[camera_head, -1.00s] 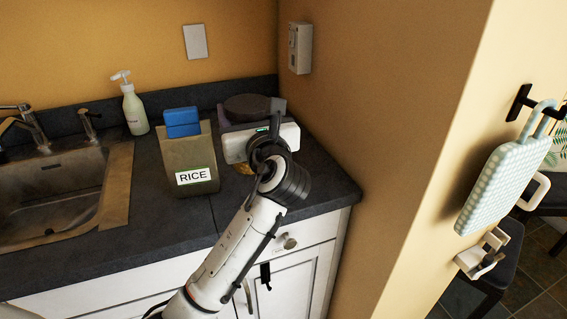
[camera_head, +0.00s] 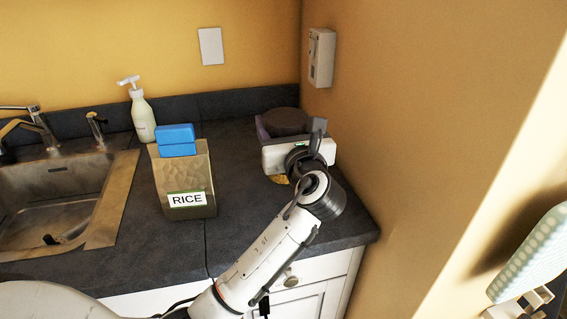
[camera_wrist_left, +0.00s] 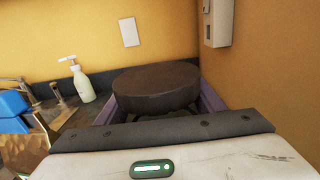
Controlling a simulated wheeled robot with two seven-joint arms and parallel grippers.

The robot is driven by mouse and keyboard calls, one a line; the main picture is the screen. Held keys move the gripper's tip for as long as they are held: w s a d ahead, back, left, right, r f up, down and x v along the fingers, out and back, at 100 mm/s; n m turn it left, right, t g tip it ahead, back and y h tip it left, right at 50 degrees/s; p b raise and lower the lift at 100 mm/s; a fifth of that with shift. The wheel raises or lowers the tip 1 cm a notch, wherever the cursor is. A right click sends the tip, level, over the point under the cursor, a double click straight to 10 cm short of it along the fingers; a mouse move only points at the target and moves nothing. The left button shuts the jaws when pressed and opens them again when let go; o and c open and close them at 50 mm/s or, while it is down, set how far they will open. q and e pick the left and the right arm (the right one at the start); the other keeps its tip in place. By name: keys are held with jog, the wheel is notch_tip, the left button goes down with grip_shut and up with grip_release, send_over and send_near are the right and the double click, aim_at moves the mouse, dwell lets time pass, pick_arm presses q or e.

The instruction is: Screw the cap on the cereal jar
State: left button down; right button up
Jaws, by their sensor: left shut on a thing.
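The dark brown round cap (camera_head: 285,118) is between the fingers of my left gripper (camera_head: 287,126), at the back right of the counter. In the left wrist view, the cap (camera_wrist_left: 157,88) lies flat between the purple fingers of the gripper (camera_wrist_left: 160,98), which is shut on it. A little golden cereal (camera_head: 279,179) shows low beneath the gripper's white body, probably in the jar. My gripper hides most of the jar, so I cannot tell whether the cap is seated on its rim. My right gripper is not clearly seen.
A rice container (camera_head: 183,180) with a blue top stands left of my arm. A soap bottle (camera_head: 142,115) and the sink (camera_head: 55,190) are farther left. The right wall (camera_head: 400,130) is close beside my gripper. Bare counter (camera_head: 235,180) lies between container and gripper.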

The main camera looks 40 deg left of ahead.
pick_arm(q)
jog(key=shift+f, duration=0.45)
notch_tip(320, 180, down, 5)
jog(key=shift+b, duration=0.35)
pick_arm(e)
jog(key=shift+w+f, duration=0.15)
jog(key=shift+w, duration=0.2)
pick_arm(q)
jog(key=shift+f, duration=0.2)
jog(key=shift+c, duration=2.4)
grip_release()
